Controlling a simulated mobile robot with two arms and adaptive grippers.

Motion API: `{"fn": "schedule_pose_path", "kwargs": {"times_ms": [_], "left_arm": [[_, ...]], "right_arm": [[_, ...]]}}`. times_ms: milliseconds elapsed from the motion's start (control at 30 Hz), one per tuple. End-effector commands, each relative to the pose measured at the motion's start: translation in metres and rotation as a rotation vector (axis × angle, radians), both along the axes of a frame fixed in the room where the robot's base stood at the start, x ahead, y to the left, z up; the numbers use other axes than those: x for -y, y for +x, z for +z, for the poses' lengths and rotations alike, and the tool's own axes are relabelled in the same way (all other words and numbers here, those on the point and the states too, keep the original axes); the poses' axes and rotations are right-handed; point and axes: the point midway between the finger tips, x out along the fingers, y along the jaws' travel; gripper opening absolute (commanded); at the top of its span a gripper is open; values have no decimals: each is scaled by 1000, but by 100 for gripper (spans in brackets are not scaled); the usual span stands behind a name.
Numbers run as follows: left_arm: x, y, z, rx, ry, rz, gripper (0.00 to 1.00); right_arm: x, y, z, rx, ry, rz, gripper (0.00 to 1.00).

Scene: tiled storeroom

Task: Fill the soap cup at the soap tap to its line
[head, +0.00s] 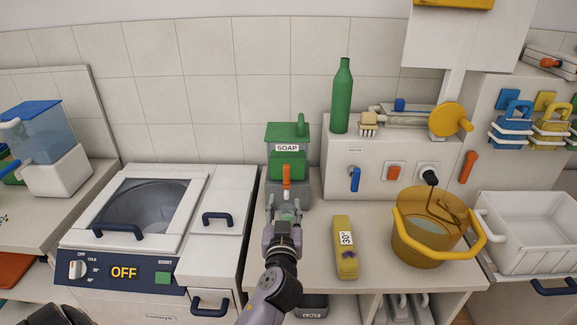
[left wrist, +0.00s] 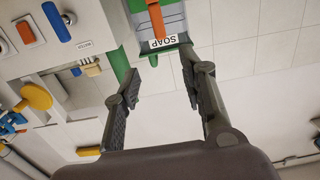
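The green soap dispenser (head: 288,137), labelled SOAP, stands on a grey base against the tiled wall. Its orange tap lever (head: 287,175) points up at the front in the head view. My left gripper (head: 285,207) is in front of the dispenser, below the lever, with fingers spread. In the left wrist view, which is upside down, the gripper (left wrist: 162,80) is open with nothing between its fingers. The dispenser (left wrist: 175,22) and orange lever (left wrist: 157,20) show beyond the fingertips. I cannot make out the soap cup; the gripper hides part of the dispenser's base. My right gripper is out of view.
A washing machine (head: 122,272) stands left. A yellow carton (head: 345,262) and an amber bucket (head: 413,249) stand on the counter to the right. Behind are a green bottle (head: 342,98) and a panel with a blue tap (head: 354,178). A white basin (head: 535,263) is far right.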

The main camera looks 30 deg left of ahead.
Motion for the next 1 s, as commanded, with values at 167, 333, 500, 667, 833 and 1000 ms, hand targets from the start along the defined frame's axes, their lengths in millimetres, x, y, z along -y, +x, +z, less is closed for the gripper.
{"fn": "schedule_pose_path", "kwargs": {"times_ms": [167,333,500,667,833,1000], "left_arm": [[-7,13,8,20,9,-1,38],[-23,38,10,19,9,1,38],[-41,67,9,17,9,1,38],[-56,92,9,17,9,1,38],[-71,117,8,16,8,0,38],[-83,136,6,17,7,0,38]], "right_arm": [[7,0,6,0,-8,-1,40],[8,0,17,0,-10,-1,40],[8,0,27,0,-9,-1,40],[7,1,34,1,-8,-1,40],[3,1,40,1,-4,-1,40],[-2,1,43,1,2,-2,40]]}}
